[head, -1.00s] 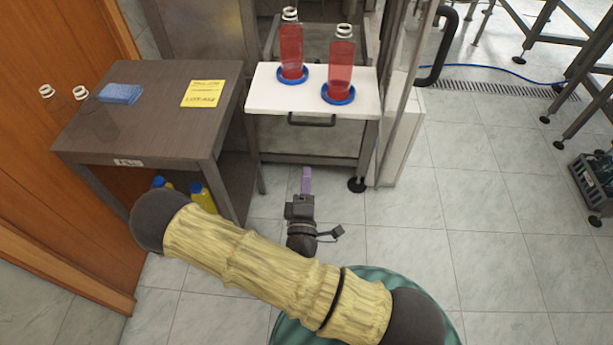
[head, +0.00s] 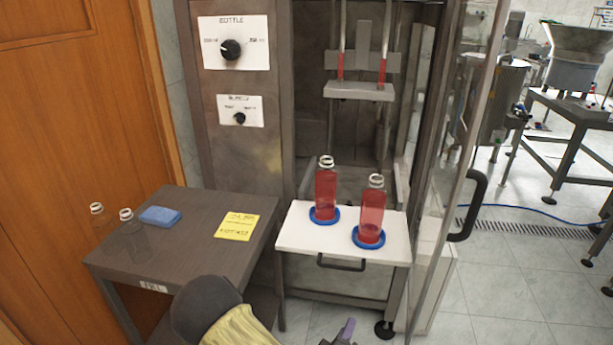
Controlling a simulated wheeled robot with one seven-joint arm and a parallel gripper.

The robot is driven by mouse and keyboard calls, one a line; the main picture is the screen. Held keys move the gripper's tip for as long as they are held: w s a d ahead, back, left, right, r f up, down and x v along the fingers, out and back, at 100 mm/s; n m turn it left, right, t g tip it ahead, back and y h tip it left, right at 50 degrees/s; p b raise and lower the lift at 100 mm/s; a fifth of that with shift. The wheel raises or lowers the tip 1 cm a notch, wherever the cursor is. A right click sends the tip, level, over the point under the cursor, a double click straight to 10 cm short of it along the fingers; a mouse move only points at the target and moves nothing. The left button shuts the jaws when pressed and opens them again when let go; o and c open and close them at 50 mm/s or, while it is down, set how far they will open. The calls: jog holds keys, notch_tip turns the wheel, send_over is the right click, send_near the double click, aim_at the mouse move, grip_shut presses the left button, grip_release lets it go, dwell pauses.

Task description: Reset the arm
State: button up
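My gripper (head: 346,331) shows only at the bottom edge of the head view, with its purple finger end pointing up the picture. It is below the white shelf and clear of the bottles. Nothing shows between its fingers, but whether they are open or shut is not clear. My arm rises at the lower left of it, and most of the arm is cut off by the frame.
Two red-filled, uncapped bottles (head: 325,192) (head: 371,215) stand upright in blue rings on the white shelf (head: 300,240). Left, a dark table (head: 190,258) holds two clear empty bottles (head: 134,240) (head: 100,222), a blue sponge (head: 160,216) and a yellow note (head: 236,226). A glass door (head: 462,150) stands open right.

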jog(key=s+d+r+m+g+y, duration=0.3)
jog(key=s+r+m+g, duration=0.2)
jog(key=r+g, duration=0.15)
jog(key=s+d+r+m+g+y, duration=0.35)
jog(key=s+r+g, duration=0.2)
jog(key=r, duration=0.25)
jog(key=w+p+v, duration=0.2)
jog(key=p+v, duration=0.9)
jog(key=p, duration=0.1)
jog(key=w+r+p+v, duration=0.1)
jog(key=w+p+v, duration=0.2)
jog(key=p+v, duration=0.9)
jog(key=shift+w+a+r+m+p, duration=0.3)
jog(key=shift+w+m+p, duration=0.2)
jog(key=shift+p, duration=0.2)
